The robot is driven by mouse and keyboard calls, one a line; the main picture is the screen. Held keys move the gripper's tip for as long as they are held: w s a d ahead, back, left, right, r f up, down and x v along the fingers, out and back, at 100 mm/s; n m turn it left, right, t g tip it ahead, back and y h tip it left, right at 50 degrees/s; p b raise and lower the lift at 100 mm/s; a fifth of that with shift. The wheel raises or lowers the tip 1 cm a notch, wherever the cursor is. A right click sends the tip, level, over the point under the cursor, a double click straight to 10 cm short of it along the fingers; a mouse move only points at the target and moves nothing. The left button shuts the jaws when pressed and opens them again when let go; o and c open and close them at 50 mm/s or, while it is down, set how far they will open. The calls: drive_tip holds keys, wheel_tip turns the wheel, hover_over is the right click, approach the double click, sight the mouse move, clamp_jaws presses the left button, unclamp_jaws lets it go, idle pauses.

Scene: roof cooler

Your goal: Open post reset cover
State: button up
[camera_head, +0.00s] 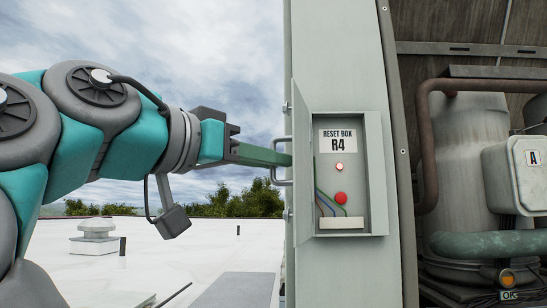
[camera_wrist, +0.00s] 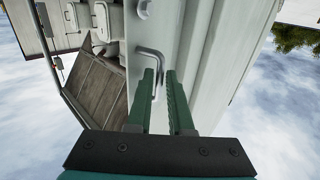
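The reset box (camera_head: 377,165), labelled "RESET BOX R4", is fixed to a pale grey post. Its cover (camera_head: 302,140) is swung out at the left and shows nearly edge-on, so the inside of the box is in plain view. The cover's bar handle (camera_head: 281,183) sticks out to the left; it also shows in the wrist view (camera_wrist: 152,54). My gripper (camera_head: 289,159) is at this handle. In the wrist view my two green fingers (camera_wrist: 160,75) stand a narrow gap apart, one on each side of the handle bar, and seem shut on it.
Inside the box are a small lit lamp (camera_head: 339,166), a red button (camera_head: 341,198) and coloured wires. Rusty pipes (camera_head: 427,150) and a tank stand close on the right. The flat white roof (camera_head: 200,250) at the left is mostly clear, with a vent (camera_head: 95,237) farther off.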

drive_tip(key=shift+o, duration=1.4)
drive_tip(key=shift+r, duration=0.1)
drive_tip(key=shift+s+a, duration=0.1)
drive_tip(key=shift+s, duration=0.15)
drive_tip(key=v, duration=0.7)
drive_tip(key=shift+s+a, duration=0.1)
drive_tip(key=shift+a, duration=0.05)
idle(0.6)
